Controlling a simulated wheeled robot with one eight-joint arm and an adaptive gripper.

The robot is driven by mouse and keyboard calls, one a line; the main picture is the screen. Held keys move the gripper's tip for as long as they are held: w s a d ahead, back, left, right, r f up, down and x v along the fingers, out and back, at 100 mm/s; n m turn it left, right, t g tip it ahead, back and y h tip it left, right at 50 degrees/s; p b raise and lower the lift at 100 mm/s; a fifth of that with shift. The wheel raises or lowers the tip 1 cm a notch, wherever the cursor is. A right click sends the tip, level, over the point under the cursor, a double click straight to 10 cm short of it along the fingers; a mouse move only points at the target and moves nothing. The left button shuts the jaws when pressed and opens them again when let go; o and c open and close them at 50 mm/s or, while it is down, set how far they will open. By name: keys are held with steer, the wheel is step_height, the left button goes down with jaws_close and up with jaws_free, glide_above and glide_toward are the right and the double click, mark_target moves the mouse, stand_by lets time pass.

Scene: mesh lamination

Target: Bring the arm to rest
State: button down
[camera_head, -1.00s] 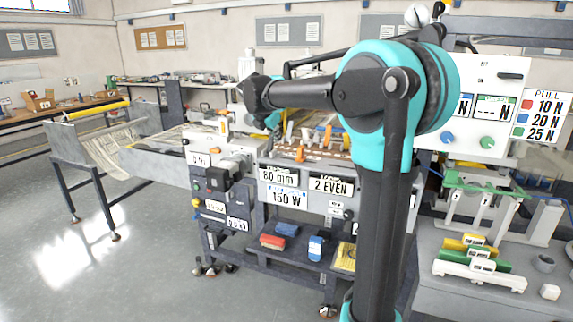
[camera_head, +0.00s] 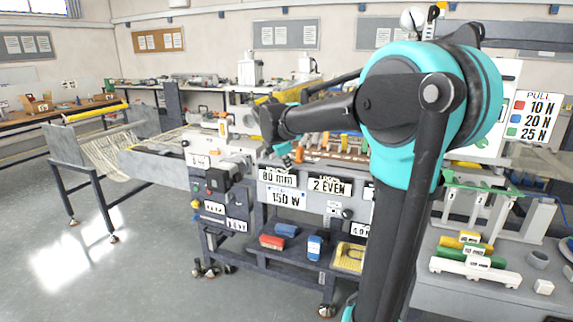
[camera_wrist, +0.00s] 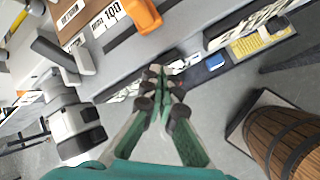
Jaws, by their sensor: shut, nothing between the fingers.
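My arm rises at the right of the head view and bends left across the machine. My gripper (camera_wrist: 163,88) points away from the wrist camera, its green fingers meeting at dark tips with nothing between them. In the head view the gripper (camera_head: 288,158) is small and partly hidden, hanging just in front of the machine's upper edge. The laminating machine (camera_head: 345,206) stands behind and below the arm, with labels reading 80 mm, 2 EVEN and 150 W.
A lower shelf holds a red block (camera_head: 271,242), a blue block (camera_head: 314,246) and a yellow tray (camera_head: 349,257). A bench at right carries a white bar (camera_head: 475,272). A wooden barrel (camera_wrist: 285,138) shows in the wrist view. Open floor (camera_head: 120,270) lies at left.

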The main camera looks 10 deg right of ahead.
steer(key=s+d+f+m+g+y, duration=0.1)
steer(key=s+d+f+m, duration=0.1)
steer(key=s+f+m, duration=0.8)
steer(key=s+d+f+m+g+y, duration=0.1)
steer(key=s+d+f+m+y, duration=0.1)
steer(key=s+f+m, duration=0.9)
steer(key=s+f, duration=0.3)
steer(key=s, duration=0.6)
steer(key=shift+s+d, duration=0.2)
steer(key=shift+d, duration=0.15)
